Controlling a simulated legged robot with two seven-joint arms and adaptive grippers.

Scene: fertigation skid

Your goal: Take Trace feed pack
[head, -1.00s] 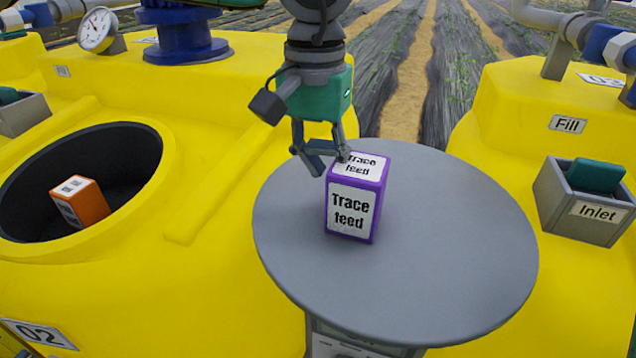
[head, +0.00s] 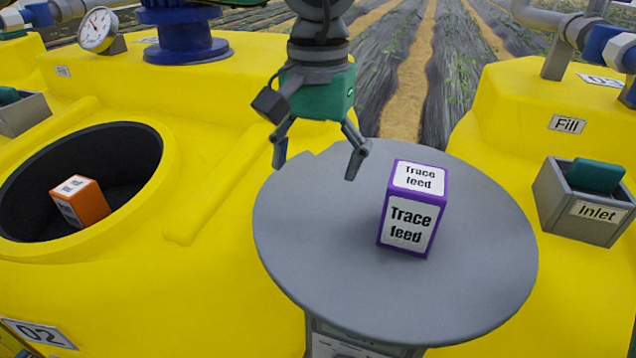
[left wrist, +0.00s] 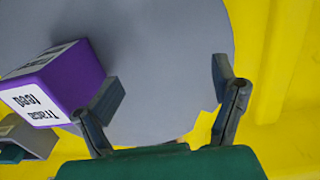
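The Trace feed pack (head: 412,208), a purple box with white labels, stands upright on the round grey table (head: 310,250), right of the table's middle. It also shows at the left of the left wrist view (left wrist: 60,82). My left gripper (head: 318,164) is open and empty above the table's back left edge, left of the pack and apart from it. In the left wrist view its fingers (left wrist: 168,85) are spread, with the pack outside them on the left. My right gripper is in neither view.
An orange pack (head: 82,203) lies tilted in the dark round opening (head: 120,160) of the yellow tank at left. A grey Inlet box (head: 583,203) with a green piece sits on the right yellow tank (head: 500,110). The table's front and left are clear.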

